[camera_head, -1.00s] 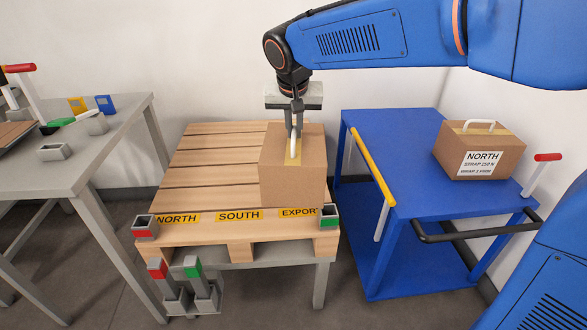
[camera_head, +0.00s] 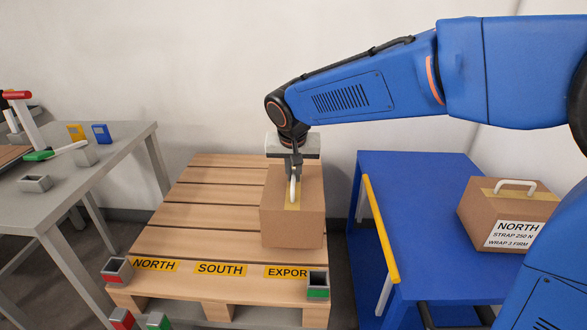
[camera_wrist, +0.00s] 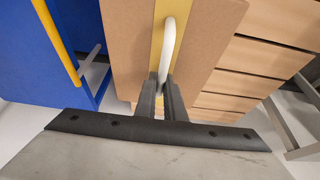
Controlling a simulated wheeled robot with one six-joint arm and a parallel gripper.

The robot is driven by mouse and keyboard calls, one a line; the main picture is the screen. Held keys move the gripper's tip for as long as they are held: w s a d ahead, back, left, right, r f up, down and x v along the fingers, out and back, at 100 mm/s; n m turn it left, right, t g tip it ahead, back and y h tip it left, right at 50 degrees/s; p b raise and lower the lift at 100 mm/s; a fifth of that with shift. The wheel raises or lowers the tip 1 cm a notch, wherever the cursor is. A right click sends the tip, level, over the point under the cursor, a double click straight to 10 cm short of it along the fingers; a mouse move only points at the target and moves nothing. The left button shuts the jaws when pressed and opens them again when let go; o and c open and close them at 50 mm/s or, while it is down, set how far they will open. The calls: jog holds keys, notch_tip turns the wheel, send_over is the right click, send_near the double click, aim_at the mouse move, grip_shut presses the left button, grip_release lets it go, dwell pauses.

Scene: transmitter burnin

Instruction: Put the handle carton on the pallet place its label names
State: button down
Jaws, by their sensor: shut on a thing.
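My gripper (camera_head: 295,172) is shut on the white handle (camera_head: 293,190) of a brown carton (camera_head: 292,222) with a yellow tape strip. The carton is upright over the right part of the wooden pallet (camera_head: 185,215), behind the EXPORT sign (camera_head: 286,271); whether it bears on the boards I cannot tell. No label shows on its visible faces. The NORTH sign (camera_head: 155,264) and SOUTH sign (camera_head: 220,268) are further left, with bare boards behind them. In the wrist view the fingers (camera_wrist: 166,92) close on the handle, above the carton top (camera_wrist: 205,40).
A second handle carton (camera_head: 508,210), labelled NORTH, STRAP 250 N, WRAP 3 FIRM, stands on the blue cart (camera_head: 400,190). The cart has a yellow rail (camera_head: 381,230). A grey table (camera_head: 110,165) with small items stands left. Small cups (camera_head: 116,270) sit at the pallet's front corners.

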jog(key=shift+f, duration=2)
jog(key=c, duration=1.8)
grip_release()
jog(key=shift+c, duration=0.2)
jog(key=v, duration=1.2)
jog(key=shift+s, duration=0.1)
